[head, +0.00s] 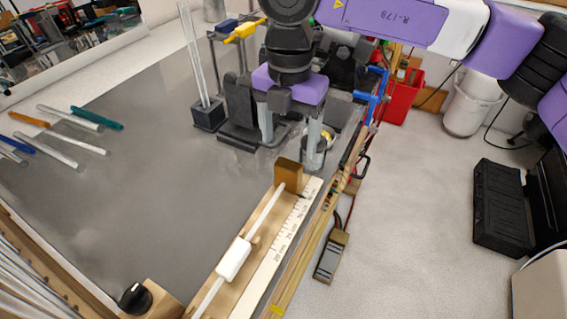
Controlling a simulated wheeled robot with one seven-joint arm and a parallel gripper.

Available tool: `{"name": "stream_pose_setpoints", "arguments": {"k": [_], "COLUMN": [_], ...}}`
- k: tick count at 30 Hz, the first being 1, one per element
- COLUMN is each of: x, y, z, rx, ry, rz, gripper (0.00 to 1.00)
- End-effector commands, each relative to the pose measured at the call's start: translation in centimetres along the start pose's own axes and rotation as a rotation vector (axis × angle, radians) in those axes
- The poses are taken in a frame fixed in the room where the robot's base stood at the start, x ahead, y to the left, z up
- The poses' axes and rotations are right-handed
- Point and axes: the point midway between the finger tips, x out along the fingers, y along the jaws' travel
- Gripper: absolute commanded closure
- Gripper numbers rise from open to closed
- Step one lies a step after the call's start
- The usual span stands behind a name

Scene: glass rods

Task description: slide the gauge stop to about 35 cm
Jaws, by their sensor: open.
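The wooden length gauge (212,303) runs from the bottom edge up to the middle of the head view. A white block (233,259) sits on its pale rod and looks like the gauge stop. It lies roughly beside the 20 cm mark of the white scale (270,262); its exact reading is too small to tell. A brown wooden block (288,175) stands at the rod's far end. My gripper (290,137) points down, open and with nothing visible between its fingers. It is beyond the brown block, well apart from the white block.
A dark holder (208,115) with upright glass rods stands left of my gripper. Several loose rods and pens (72,118) lie at the left of the grey bench. A black knob (135,298) is at the lower left. The bench middle is clear.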

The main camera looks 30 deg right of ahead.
Motion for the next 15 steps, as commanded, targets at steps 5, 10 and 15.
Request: {"name": "stream_pose_setpoints", "arguments": {"k": [5, 10, 15], "x": [1.8, 4.5, 6.6], "y": [0.0, 0.0, 0.0], "z": [-0.1, -0.2, -0.1], "rx": [0.004, 0.002, 0.002], "ry": [0.005, 0.006, 0.005], "rz": [-0.001, 0.000, 0.001], "gripper": [0.27, 0.27, 0.27]}}
